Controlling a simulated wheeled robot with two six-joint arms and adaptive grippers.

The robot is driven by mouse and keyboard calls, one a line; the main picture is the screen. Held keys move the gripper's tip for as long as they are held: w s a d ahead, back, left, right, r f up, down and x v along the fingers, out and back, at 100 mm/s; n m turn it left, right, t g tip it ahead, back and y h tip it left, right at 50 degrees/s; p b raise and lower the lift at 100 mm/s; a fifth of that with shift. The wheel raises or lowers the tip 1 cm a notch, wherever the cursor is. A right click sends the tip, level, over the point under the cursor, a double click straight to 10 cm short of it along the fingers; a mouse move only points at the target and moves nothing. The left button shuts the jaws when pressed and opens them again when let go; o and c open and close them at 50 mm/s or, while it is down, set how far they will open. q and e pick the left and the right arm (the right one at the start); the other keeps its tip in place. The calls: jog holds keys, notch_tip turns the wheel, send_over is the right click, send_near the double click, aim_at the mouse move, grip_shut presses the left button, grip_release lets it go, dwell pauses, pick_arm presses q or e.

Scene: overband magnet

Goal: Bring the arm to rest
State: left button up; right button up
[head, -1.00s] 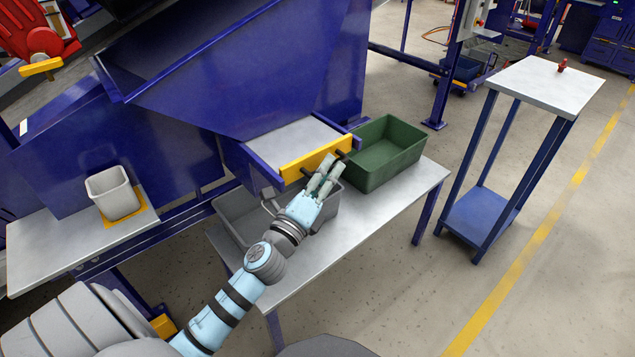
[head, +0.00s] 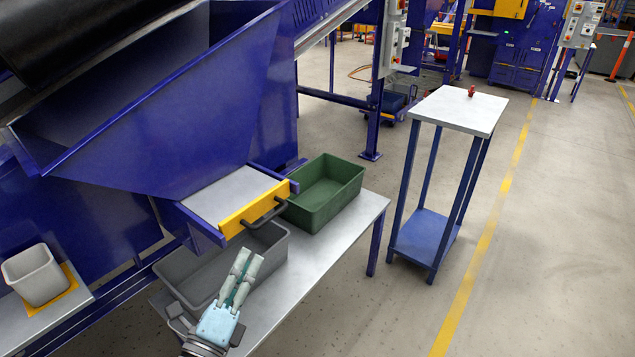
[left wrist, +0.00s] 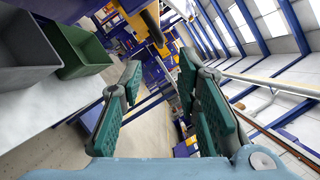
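My left gripper (head: 245,264) is in the lower middle of the head view, over the front part of the grey bin (head: 180,268). Its two fingers are apart with nothing between them. In the left wrist view my left gripper (left wrist: 160,78) shows both green-padded fingers spread and empty. It is clear of the black handle (head: 266,213) on the yellow-fronted drawer (head: 254,208). My right gripper is in neither view.
A green bin (head: 334,196) stands beside the grey bin on the metal table (head: 312,262). The blue hopper (head: 150,125) rises behind. A pale bin (head: 35,277) is at left. A tall stand (head: 450,104) with a small red object (head: 471,91) is at right; floor between is clear.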

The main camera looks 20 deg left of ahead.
pick_arm(q)
jog(key=shift+f, duration=0.1)
jog(key=a+f+n+g+y+p, duration=0.1)
jog(key=a+f+n+g+p, duration=0.15)
jog(key=f, duration=0.45)
jog(key=a+f+n+g+y+p, duration=0.1)
jog(key=a+f+n+g, duration=0.1)
jog(key=f+n+g, duration=0.3)
jog(key=s+a+f+n+g+p, duration=0.1)
jog(key=s+f+n+g+p, duration=0.15)
jog(key=s+f, duration=0.45)
jog(key=s+f+n+g+p, duration=0.1)
jog(key=s+f+n, duration=0.2)
jog(key=f, duration=0.8)
jog(key=s+d+f+n+g+p, duration=0.1)
jog(key=s+d+f+n+g, duration=0.1)
jog(key=s, duration=0.6)
jog(key=s+d+f+n+g+h+p, duration=0.1)
jog(key=s+d+f+n+g, duration=0.2)
jog(key=s+f+n, duration=0.2)
jog(key=s+d+f+n+g+h+p, duration=0.1)
jog(key=s+d+f+n+g+p, duration=0.1)
jog(key=s, duration=0.8)
notch_tip(320, 180, down, 2)
jog(key=shift+s+d+f+n+g, duration=0.1)
jog(key=shift+s+d+n+g, duration=0.1)
jog(key=shift+s+n+g, duration=0.35)
jog(key=shift+w, duration=0.2)
